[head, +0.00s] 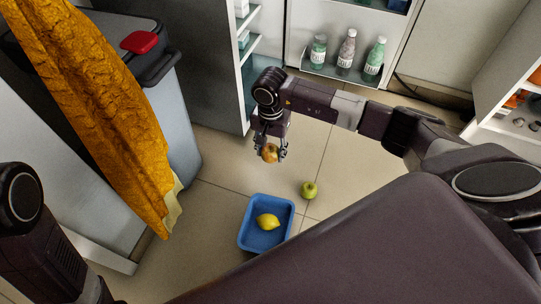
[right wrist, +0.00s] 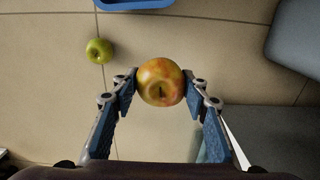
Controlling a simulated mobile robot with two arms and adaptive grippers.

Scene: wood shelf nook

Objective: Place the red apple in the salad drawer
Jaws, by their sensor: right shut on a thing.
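A red and yellow apple (head: 270,153) is held between the fingers of my right gripper (head: 269,150), above the tiled floor. A blue open drawer (head: 243,236), which looks like the salad drawer, lies on the floor below and nearer than the gripper. A yellow lemon (head: 268,222) lies in it. Only the drawer's edge (right wrist: 135,5) shows in the right wrist view. My left arm shows at the lower left; its gripper is out of view.
A green apple (head: 309,189) lies on the floor right of the drawer. An open fridge door (head: 330,75) holds several bottles at the back. A grey bin (head: 175,125) with an orange cloth (head: 95,95) stands at left. Floor around the drawer is mostly clear.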

